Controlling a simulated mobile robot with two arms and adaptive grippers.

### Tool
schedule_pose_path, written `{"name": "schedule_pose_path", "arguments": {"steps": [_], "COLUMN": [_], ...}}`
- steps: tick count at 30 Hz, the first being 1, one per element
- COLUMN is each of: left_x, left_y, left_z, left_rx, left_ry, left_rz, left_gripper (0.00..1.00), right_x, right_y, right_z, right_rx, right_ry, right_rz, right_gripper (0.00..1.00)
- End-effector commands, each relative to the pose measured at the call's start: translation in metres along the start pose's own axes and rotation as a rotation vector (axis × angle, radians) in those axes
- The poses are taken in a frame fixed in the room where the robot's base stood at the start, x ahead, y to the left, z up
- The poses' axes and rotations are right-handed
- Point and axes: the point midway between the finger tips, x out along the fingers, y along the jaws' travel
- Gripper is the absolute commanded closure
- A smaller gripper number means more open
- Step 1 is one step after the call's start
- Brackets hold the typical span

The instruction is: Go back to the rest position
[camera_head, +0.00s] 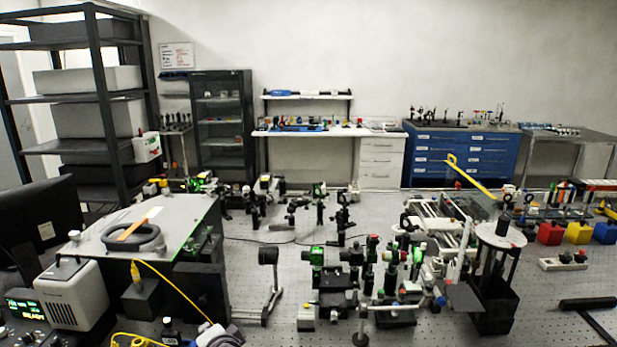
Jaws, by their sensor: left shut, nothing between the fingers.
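My left gripper (220,336) seems to show only as a small grey and purplish part at the bottom edge, left of centre, mostly cut off by the frame. Its fingers look shut, with nothing seen between them. It is low in front of the optical bench (235,285), close to a yellow cable. I cannot tell whether it touches anything. My right gripper is not in view.
A metal-topped box (165,215) with a black ring handle stands at left, beside a grey instrument (72,293) and a dark monitor (45,222). A yellow cable (178,290) runs towards the bottom edge. Optical mounts (335,275) crowd the middle. A black holder (490,305) stands at right.

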Motion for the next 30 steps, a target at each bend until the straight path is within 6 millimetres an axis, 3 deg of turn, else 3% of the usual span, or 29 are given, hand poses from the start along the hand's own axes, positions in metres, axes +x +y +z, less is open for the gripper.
{"name": "schedule_pose_path", "arguments": {"steps": [4, 6, 12, 18, 27, 28, 30], "left_x": [-0.018, -0.037, -0.094, -0.139, -0.199, -0.205, -0.189], "left_y": [0.064, 0.095, 0.145, 0.167, 0.180, 0.181, 0.200], "left_z": [0.068, 0.104, 0.169, 0.206, 0.241, 0.244, 0.243], "left_rx": [-0.148, -0.235, -0.409, -0.503, -0.594, -0.601, -0.596], "left_ry": [-0.052, -0.087, -0.174, -0.241, -0.325, -0.333, -0.335], "left_rz": [0.206, 0.320, 0.550, 0.690, 0.845, 0.858, 0.855], "left_gripper": [1.00, 1.00, 1.00, 1.00, 1.00, 1.00, 1.00], "right_x": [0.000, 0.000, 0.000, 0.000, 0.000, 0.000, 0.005], "right_y": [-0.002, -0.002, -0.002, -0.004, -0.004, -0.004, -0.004], "right_z": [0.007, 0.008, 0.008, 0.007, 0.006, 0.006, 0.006], "right_rx": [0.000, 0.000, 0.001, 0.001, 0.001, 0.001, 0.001], "right_ry": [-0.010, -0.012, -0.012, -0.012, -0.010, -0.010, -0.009], "right_rz": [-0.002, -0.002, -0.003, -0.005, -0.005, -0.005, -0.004], "right_gripper": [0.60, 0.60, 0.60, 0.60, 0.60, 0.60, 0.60]}}
